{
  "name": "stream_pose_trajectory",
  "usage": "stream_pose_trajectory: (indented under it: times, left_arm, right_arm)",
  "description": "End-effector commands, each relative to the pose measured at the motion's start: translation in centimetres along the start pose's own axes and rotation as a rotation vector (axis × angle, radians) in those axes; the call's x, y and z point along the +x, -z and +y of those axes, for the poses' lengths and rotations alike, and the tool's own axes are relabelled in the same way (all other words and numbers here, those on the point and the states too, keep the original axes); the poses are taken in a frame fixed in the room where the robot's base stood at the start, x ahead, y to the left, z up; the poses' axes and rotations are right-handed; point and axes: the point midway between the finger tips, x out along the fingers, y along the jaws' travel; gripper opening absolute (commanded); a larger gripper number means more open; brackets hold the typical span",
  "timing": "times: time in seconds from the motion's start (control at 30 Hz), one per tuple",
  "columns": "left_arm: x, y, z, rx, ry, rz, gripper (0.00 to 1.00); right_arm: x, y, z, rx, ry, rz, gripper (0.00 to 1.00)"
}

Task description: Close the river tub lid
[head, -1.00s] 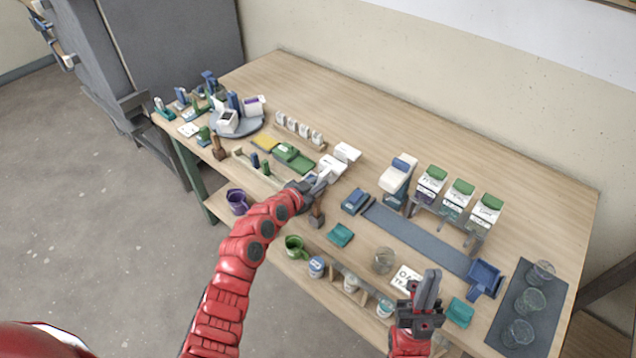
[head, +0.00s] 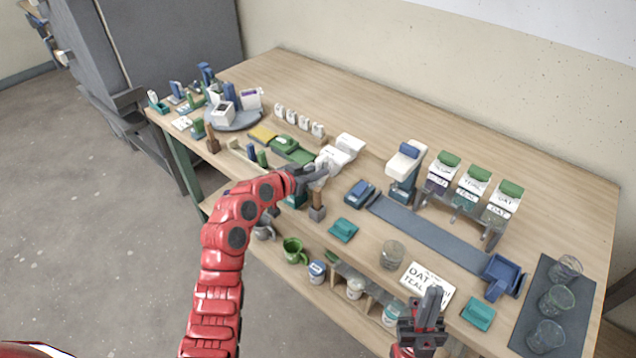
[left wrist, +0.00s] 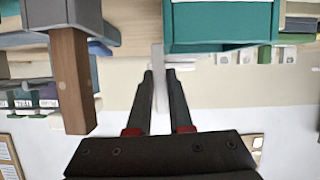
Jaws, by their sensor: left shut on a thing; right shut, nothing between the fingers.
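My left gripper (head: 322,172) is over the near side of the bench, beside white boxes. In the left wrist view its fingers (left wrist: 159,85) are shut on a thin pale piece (left wrist: 157,62), seen edge-on. A teal tub-like box (left wrist: 220,28) is right beside that piece; a teal thing (head: 297,201) also shows below the gripper in the head view, partly hidden by my arm. I cannot read any river label, so I cannot tell whether the pale piece is the river tub lid. My right gripper (head: 432,302) is shut and empty near the front edge.
A wooden-handled tool (head: 317,205) stands close to the left gripper. Green-lidded containers (head: 472,180) stand on a rack at right. A lettered card (head: 428,283), a glass jar (head: 392,254) and a blue tray (head: 503,274) are nearby. The back of the bench is clear.

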Motion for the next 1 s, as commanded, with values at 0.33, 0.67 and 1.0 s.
stream_pose_trajectory:
  times: [0.33, 0.67, 1.0]
  left_arm:
    - [0.1, -0.2, -0.7, -0.214, -0.085, 0.002, 0.0]
    - [0.0, 0.0, -0.7, -0.293, -0.122, 0.001, 0.0]
    - [0.0, 0.1, -0.8, -0.3, -0.124, 0.001, 0.0]
  right_arm:
    - [-2.4, -0.4, -0.1, 0.0, 0.0, 0.0, 0.0]
    - [-3.0, -0.5, -0.1, 0.0, 0.0, 0.0, 0.0]
    - [-3.0, -0.5, -0.1, 0.0, 0.0, 0.0, 0.0]
